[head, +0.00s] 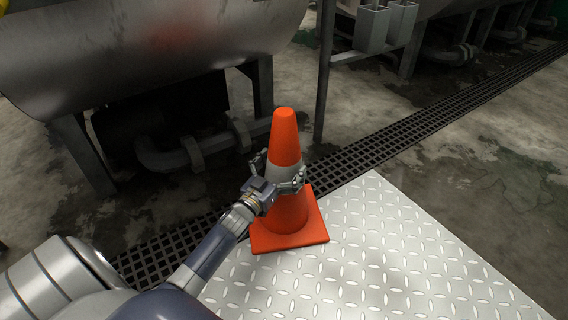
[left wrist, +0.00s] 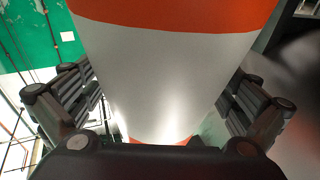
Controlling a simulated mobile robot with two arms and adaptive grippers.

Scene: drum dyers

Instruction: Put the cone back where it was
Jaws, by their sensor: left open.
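An orange traffic cone (head: 285,135) with a white band stands upright on its square base, on the left corner of a metal plate. My left gripper (head: 279,172) is at the height of the white band, its fingers to either side of the cone. In the left wrist view the white band (left wrist: 165,80) fills the middle, between the two open fingers of the left gripper (left wrist: 160,105). A gap shows beside the fingers there, and I cannot tell whether any part touches the cone. My right gripper is not in view.
The diamond-patterned metal plate (head: 380,250) is bare to the right of the cone. A dark floor grate (head: 385,145) runs behind it. A large steel drum (head: 150,55) on legs stands at the back left, and a thin post (head: 325,75) rises behind the cone.

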